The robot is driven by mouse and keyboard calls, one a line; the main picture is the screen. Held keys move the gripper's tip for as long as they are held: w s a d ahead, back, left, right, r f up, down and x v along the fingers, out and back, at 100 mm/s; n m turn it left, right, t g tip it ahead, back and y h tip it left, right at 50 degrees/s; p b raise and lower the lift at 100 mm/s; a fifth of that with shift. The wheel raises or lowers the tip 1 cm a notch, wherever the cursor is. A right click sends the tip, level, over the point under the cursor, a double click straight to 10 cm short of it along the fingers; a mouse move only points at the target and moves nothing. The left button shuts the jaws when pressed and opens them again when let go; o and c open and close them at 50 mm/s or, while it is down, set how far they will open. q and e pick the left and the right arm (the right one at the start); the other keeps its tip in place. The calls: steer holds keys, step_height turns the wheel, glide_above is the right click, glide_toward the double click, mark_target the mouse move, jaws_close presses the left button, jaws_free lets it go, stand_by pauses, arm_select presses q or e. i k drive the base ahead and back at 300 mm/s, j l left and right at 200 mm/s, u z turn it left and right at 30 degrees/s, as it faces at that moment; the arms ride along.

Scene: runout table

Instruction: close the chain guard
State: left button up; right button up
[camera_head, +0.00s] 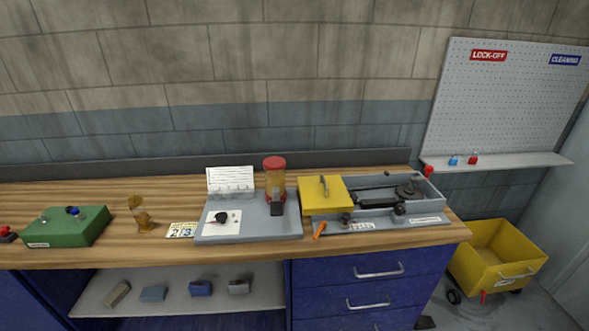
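What looks like the chain guard is a yellow cover (319,198) with a grey bar handle (324,185) on top. It sits over the left part of a long grey housing (432,190) at the right of the wooden bench. To its right the housing is uncovered, and a dark sprocket-like wheel (408,191) and a dark bar show inside. A dark knob (399,209) stands at the housing's front right. Neither of my grippers is in view.
The wooden bench (150,256) also holds a green box (68,226), an amber object (140,213), and a grey base plate (250,233) with a red-topped dispenser (275,180). An orange tool (320,230) lies before the yellow cover. A yellow cart (478,272) stands right of the bench.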

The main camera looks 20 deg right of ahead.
mark_target(322, 194)
steer(key=i+l+z, duration=0.15)
steer(key=l+z, duration=0.3)
steer(key=i+l+z, duration=0.2)
steer(key=z, duration=0.2)
steer(key=l, duration=0.1)
